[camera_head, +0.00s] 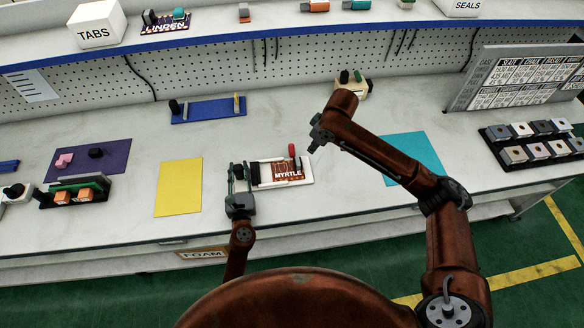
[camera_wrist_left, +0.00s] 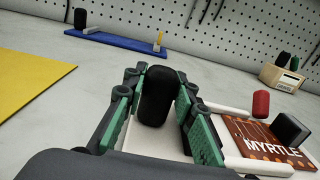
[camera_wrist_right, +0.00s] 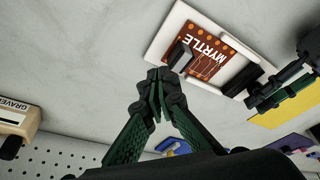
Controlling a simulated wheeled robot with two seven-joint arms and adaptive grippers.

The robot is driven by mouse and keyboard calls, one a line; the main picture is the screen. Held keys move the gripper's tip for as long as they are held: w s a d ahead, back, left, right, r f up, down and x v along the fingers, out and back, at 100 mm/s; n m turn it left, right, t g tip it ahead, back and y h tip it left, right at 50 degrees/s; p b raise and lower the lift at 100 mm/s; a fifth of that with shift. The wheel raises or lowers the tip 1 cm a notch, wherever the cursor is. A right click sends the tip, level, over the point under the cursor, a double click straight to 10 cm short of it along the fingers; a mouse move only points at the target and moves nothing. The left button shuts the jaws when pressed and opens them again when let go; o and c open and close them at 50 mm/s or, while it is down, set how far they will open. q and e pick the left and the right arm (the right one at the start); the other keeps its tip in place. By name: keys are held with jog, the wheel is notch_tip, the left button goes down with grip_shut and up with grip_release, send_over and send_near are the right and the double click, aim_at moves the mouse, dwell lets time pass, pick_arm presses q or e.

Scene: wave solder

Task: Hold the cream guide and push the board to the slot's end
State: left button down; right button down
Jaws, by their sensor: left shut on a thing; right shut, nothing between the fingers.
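The cream guide (camera_head: 308,178) is a pale plate with rails on the bench, also in the left wrist view (camera_wrist_left: 258,166) and right wrist view (camera_wrist_right: 160,45). The brown board (camera_head: 288,172) marked MYRTLE lies between its rails, with bare plate between board and the black grip at the guide's left end. The board carries a black block (camera_wrist_right: 180,55). A red knob (camera_wrist_left: 261,104) stands by the far rail. My left gripper (camera_head: 240,172) is shut on the guide's upright black grip (camera_wrist_left: 157,95). My right gripper (camera_head: 316,142) is shut, empty, near the block; contact is unclear.
A yellow mat (camera_head: 178,187) lies left of the guide and a cyan mat (camera_head: 412,155) right. A blue fixture (camera_head: 208,110) and a wooden box (camera_head: 353,87) stand behind. A rack of blocks (camera_head: 530,143) is far right. Bare bench surrounds the guide.

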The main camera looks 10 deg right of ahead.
aim_at(289, 169)
pick_arm(q)
jog(key=shift+f, duration=0.15)
pick_arm(e)
jog(key=shift+s+a+f, duration=0.1)
jog(key=shift+s+f, duration=0.05)
jog(key=shift+f, duration=2.15)
jog(key=shift+s+a+f, duration=0.1)
jog(key=shift+f, duration=2.15)
jog(key=shift+a, duration=0.1)
pick_arm(q)
jog(key=shift+d, duration=0.1)
pick_arm(e)
jog(key=shift+a, duration=3.75)
jog(key=shift+d, duration=0.15)
